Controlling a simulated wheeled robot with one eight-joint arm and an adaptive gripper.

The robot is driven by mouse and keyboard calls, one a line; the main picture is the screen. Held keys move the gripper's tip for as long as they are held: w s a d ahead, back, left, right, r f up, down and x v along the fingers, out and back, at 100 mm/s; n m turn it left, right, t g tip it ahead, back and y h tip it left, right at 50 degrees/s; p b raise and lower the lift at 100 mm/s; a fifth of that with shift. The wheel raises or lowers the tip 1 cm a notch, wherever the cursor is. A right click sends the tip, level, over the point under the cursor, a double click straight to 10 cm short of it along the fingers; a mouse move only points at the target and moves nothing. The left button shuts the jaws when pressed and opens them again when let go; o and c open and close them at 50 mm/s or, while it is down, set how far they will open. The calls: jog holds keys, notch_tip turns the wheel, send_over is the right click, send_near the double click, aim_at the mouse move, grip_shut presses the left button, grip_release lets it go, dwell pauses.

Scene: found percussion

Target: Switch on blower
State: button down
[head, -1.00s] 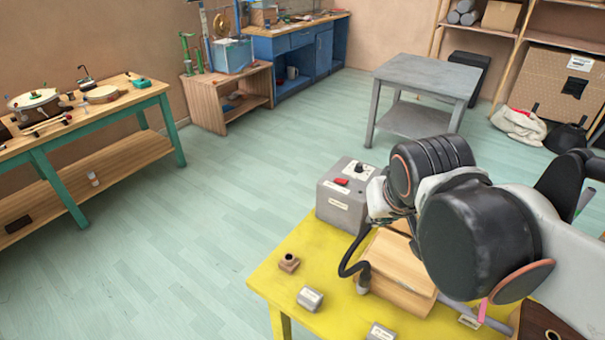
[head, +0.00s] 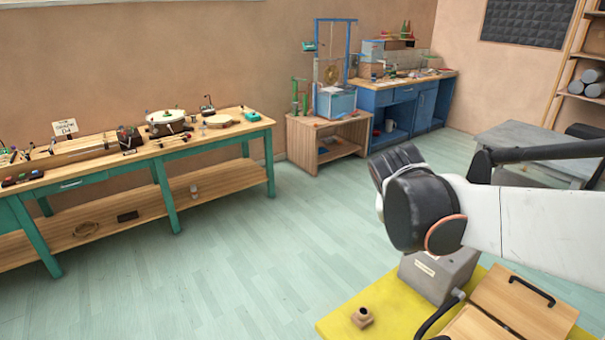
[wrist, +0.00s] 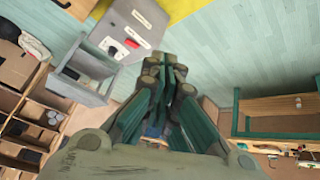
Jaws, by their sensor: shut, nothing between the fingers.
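The blower seems to be the grey box (head: 430,283) on the yellow table (head: 380,312) at the lower right of the head view. My arm hides its top there. In the wrist view the grey box (wrist: 124,22) shows at the upper left, with a red switch (wrist: 132,43) and a dark knob (wrist: 112,52) on a pale panel. Whether the switch is on or off I cannot tell. My gripper (wrist: 168,68) is shut and empty, in front of the camera to the right of the box. It looks apart from the switch. The head view does not show its fingers.
A wooden box with a black handle (head: 531,291) and a small brown block with a dark hole (head: 362,317) are on the yellow table. A black hose runs beside the grey box. A long green-legged bench (head: 170,150) stands at the left. The floor between is clear.

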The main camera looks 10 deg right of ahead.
jog(key=w+d+f+m+g+h, duration=0.1)
jog(key=w+d+f+m+h, duration=0.1)
jog(key=w+d, duration=0.4)
jog(key=w+d+f+m+g+h, duration=0.1)
jog(key=w+d+f+m+h, duration=0.1)
jog(key=w+d+f+m, duration=0.2)
jog(key=w+d, duration=0.2)
jog(key=d, duration=0.1)
jog(key=shift+d+f+g+b, duration=0.3)
jog(key=shift+d+f, duration=0.05)
jog(key=b+x, duration=0.3)
jog(key=x, duration=0.6)
jog(key=shift+d+f, duration=0.15)
jog(key=f, duration=0.1)
jog(key=f+b, duration=0.1)
jog(key=shift+s+d+f, duration=0.1)
jog(key=shift+d+f, duration=0.15)
jog(key=shift+d, duration=0.1)
jog(key=shift+s+f+b, duration=0.25)
jog(key=shift+f+b, duration=0.05)
jog(key=shift+f, duration=0.55)
jog(key=shift+d, duration=0.1)
